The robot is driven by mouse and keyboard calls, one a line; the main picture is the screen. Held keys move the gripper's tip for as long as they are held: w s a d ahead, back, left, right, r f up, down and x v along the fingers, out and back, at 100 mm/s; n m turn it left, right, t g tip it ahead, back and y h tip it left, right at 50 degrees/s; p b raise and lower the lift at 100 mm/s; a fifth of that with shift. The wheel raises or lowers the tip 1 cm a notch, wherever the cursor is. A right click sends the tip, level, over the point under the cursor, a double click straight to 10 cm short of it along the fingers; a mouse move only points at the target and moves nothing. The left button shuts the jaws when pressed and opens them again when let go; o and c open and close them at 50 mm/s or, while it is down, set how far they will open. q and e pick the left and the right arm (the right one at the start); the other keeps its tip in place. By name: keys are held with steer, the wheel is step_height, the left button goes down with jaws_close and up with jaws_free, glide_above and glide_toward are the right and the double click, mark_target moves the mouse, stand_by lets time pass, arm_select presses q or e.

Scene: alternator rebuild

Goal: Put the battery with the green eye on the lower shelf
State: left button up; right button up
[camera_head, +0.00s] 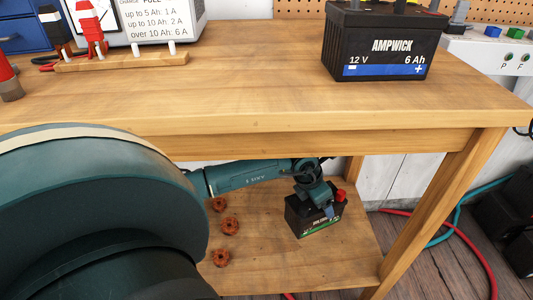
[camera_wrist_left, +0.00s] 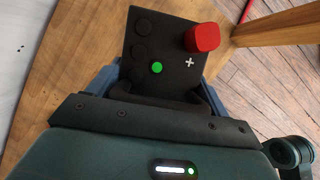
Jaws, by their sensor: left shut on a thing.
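The battery with the green eye (camera_head: 308,224) is a small black block with a green stripe and a red terminal cap. It is upright at the lower shelf (camera_head: 335,265), towards its right end; whether its base touches the boards I cannot tell. My left gripper (camera_head: 319,203) reaches in under the table top and is shut on the battery from above. In the left wrist view the battery's top (camera_wrist_left: 140,42) shows the green eye, a plus mark and the red cap between the fingers (camera_wrist_left: 160,88). My right gripper is not in view.
Three rust-coloured round parts (camera_head: 231,226) lie on the shelf left of the battery. A table leg (camera_head: 430,215) stands to the right. On the table top (camera_head: 230,85) are a larger black AMPWICK battery (camera_head: 380,45) and a white charger (camera_head: 160,25). Red and teal hoses lie on the floor.

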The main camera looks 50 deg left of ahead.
arm_select(q)
steer(key=shift+w+f+b, duration=0.15)
steer(key=shift+f+b, duration=0.8)
steer(key=shift+f, duration=1.4)
step_height(320, 180, down, 4)
steer(key=shift+r+b, duration=0.1)
steer(key=shift+b, duration=0.95)
steer(key=shift+f, duration=0.55)
steer(key=o, duration=2)
steer(key=shift+s+f, duration=0.2)
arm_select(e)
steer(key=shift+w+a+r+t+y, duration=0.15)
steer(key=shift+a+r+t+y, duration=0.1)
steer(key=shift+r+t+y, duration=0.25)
